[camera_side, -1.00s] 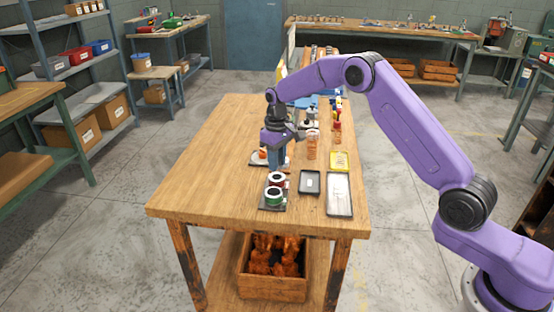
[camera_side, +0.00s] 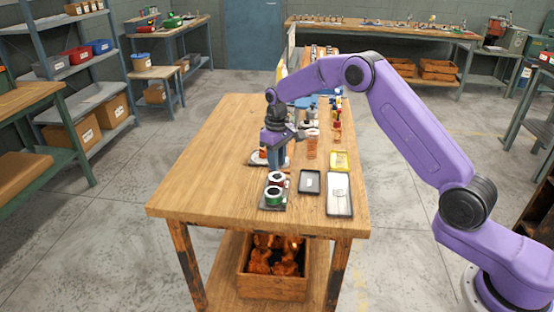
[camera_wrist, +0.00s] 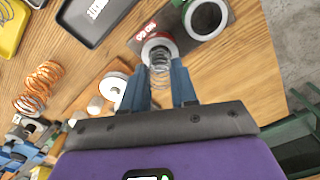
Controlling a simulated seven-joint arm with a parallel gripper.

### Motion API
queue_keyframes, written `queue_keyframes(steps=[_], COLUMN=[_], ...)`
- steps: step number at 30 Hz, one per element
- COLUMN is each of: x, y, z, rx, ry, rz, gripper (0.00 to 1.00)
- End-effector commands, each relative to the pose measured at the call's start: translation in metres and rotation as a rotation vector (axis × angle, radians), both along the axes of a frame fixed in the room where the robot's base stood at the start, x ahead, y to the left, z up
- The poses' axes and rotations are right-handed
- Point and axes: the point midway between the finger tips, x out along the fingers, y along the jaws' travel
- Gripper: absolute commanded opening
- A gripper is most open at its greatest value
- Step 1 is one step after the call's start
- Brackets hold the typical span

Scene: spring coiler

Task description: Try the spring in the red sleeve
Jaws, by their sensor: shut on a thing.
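The red sleeve (camera_wrist: 157,46) is a short cup with a red-and-white rim and a red label, standing on a dark base plate (camera_side: 262,205). In the side view the red sleeve (camera_side: 277,179) is just behind the green sleeve (camera_side: 273,197). My gripper (camera_wrist: 166,84) is shut on a thin steel spring (camera_wrist: 160,68) between its two blue fingers. The spring's far end overlaps the sleeve's mouth in the wrist view; I cannot tell whether it is inside. In the side view my gripper (camera_side: 277,166) is low, just behind the red sleeve, and the spring is hidden.
The second sleeve (camera_wrist: 207,18) stands beside the red one. Copper coils (camera_wrist: 42,78) and a white round piece (camera_wrist: 113,86) are at left in the wrist view. A small dark tray (camera_side: 309,182), a long tray (camera_side: 339,194) and a yellow tray (camera_side: 340,161) lie to the right. The table's left side is clear.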

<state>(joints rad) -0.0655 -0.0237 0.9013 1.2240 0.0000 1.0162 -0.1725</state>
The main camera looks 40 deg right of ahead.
Motion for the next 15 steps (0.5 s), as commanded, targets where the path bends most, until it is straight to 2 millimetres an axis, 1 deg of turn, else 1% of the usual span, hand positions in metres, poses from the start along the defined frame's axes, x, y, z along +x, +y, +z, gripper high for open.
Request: queue_keyframes(steps=[15], x=[0.0001], y=[0.0001], z=[-0.0062], rx=[0.0], ry=[0.0], rz=[0.0], gripper=[0.11])
